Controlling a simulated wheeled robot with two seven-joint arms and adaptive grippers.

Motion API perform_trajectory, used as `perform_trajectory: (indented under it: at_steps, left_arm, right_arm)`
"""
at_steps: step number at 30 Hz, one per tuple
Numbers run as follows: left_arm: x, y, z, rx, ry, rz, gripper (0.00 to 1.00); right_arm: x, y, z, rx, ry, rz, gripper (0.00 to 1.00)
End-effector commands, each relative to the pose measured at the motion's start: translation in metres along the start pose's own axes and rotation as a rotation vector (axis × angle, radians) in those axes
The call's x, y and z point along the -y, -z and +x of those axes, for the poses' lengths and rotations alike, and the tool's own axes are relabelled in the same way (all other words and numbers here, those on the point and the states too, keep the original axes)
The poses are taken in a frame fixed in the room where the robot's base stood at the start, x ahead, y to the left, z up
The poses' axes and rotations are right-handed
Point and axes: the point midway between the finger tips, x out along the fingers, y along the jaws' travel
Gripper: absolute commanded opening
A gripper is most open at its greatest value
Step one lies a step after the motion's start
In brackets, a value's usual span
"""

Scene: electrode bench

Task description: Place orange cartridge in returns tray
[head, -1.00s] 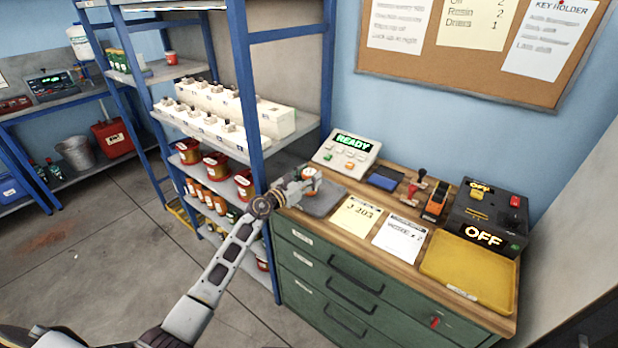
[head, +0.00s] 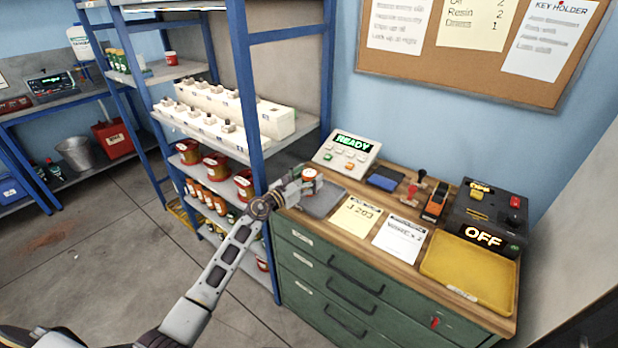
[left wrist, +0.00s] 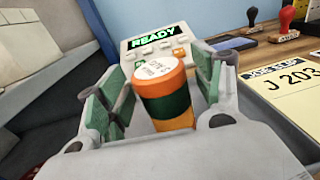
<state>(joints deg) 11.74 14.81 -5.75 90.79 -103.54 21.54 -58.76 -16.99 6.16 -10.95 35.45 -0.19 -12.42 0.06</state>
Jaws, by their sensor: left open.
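The orange cartridge (head: 311,175) has a white top and a dark green band. It stands upright on the grey pad (head: 324,203) at the left end of the green cabinet's wooden top. In the left wrist view the cartridge (left wrist: 165,95) is between the two green-padded fingers of my left gripper (left wrist: 162,88). Those fingers are open, with a visible gap on the left side. In the head view my left gripper (head: 303,183) is at the cartridge and partly hides it. The yellow tray (head: 470,270), likely the returns tray, lies empty at the right end. My right gripper is not seen.
A READY panel (head: 347,152) stands behind the cartridge. Paper cards (head: 357,215), stamps (head: 412,193), an orange-and-black device (head: 435,205) and a dark OFF box (head: 487,215) lie between or behind the cartridge and the tray. A blue shelf post (head: 245,100) rises close left of my gripper.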

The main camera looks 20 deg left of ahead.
Motion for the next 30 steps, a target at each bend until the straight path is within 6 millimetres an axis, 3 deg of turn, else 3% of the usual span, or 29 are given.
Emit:
perform_trajectory:
  at_steps: [16,30]
  left_arm:
    - [0.0,0.001,-0.049,-0.001,0.001,0.001,0.67]
    - [0.0,0.001,-0.09,-0.001,0.0,0.001,0.67]
  right_arm:
    - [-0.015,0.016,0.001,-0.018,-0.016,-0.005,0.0]
    - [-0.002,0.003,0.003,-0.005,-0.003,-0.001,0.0]
